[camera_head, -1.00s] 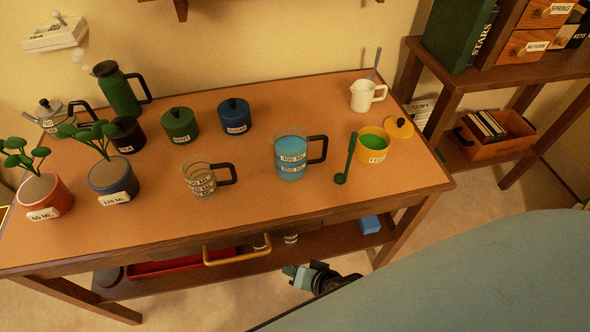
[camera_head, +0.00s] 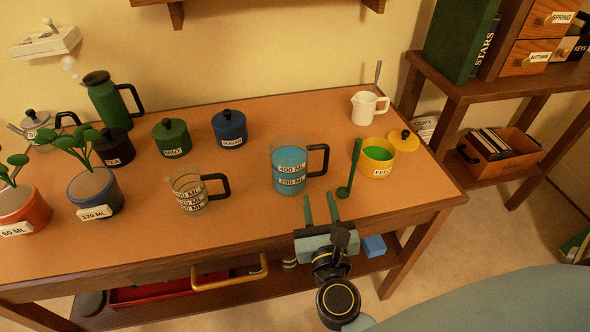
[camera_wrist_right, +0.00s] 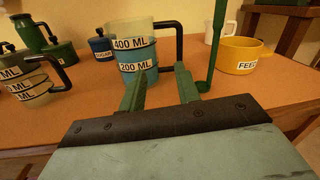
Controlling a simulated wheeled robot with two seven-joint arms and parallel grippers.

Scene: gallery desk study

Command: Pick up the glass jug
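A clear glass jug (camera_head: 289,170) with blue liquid, a black handle on its right and 400 ML and 200 ML labels stands upright on the desk; it also shows in the right wrist view (camera_wrist_right: 136,60). A smaller clear glass jug (camera_head: 188,190) with several labels and a black handle stands to its left, also in the right wrist view (camera_wrist_right: 32,85). My right gripper (camera_head: 320,204) is open and empty at the desk's front edge, just in front of the blue-filled jug and slightly to its right. In the wrist view its fingers (camera_wrist_right: 160,84) point toward that jug, apart from it. My left gripper is out of view.
A green ladle (camera_head: 351,170) and yellow FEED pot (camera_head: 377,158) stand right of the blue-filled jug. Canisters including a blue SUGAR one (camera_head: 229,128), a white jug (camera_head: 368,107) and potted plants stand around the desk (camera_head: 250,225).

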